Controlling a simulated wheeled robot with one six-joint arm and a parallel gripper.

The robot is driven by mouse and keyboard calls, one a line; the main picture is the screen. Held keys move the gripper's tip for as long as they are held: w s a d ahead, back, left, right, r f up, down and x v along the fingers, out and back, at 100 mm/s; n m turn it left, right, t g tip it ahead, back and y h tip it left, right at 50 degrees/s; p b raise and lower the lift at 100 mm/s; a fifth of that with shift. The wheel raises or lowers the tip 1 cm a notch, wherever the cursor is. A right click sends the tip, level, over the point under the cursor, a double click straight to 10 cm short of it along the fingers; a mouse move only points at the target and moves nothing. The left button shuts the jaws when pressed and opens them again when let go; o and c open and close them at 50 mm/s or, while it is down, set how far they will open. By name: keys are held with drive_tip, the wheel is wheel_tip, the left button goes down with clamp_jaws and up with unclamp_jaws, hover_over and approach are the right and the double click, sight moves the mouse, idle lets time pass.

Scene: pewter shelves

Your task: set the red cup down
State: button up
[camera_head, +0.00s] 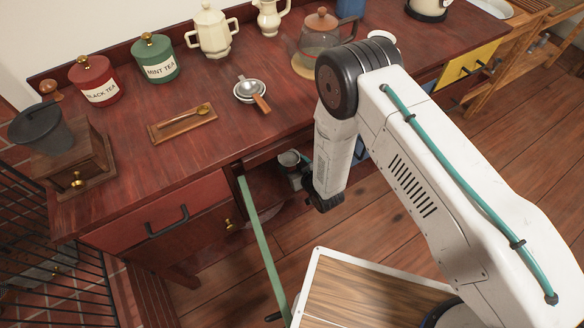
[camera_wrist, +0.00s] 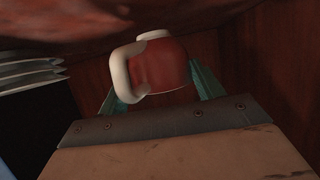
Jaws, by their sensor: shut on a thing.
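The red cup (camera_wrist: 165,68) has a pale rim and a thick pale handle (camera_wrist: 122,75) that points to the left in the wrist view. My gripper (camera_wrist: 160,88) is shut on it, with a teal finger on each side of the cup. Dark red wooden walls surround the cup, inside a compartment. I cannot tell whether the cup's base touches a surface. In the head view my arm reaches down to the open compartment (camera_head: 262,190) under the counter. The cup and fingertips cannot be made out there.
A stack of pale plates (camera_wrist: 30,72) stands at the left in the wrist view. A green door (camera_head: 262,245) stands open beside the compartment. The counter (camera_head: 195,185) above holds tea canisters (camera_head: 154,58), a glass teapot (camera_head: 319,38), a small tray (camera_head: 182,124) and a grinder (camera_head: 75,160).

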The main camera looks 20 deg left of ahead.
sight(292, 168)
drive_tip(key=shift+w+a, duration=0.3)
drive_tip(key=shift+w, duration=0.1)
drive_tip(key=shift+s+f, duration=0.1)
drive_tip(key=shift+f, duration=1.7)
drive_tip(key=shift+d+f, duration=0.1)
drive_tip(key=shift+f, duration=0.05)
drive_tip(key=o, duration=1.1)
drive_tip(key=shift+s+d+r, duration=0.2)
drive_tip(key=shift+r, duration=0.1)
drive_tip(key=v, duration=1.1)
drive_tip(key=shift+s+d+r, duration=0.1)
drive_tip(key=shift+s+d, duration=0.05)
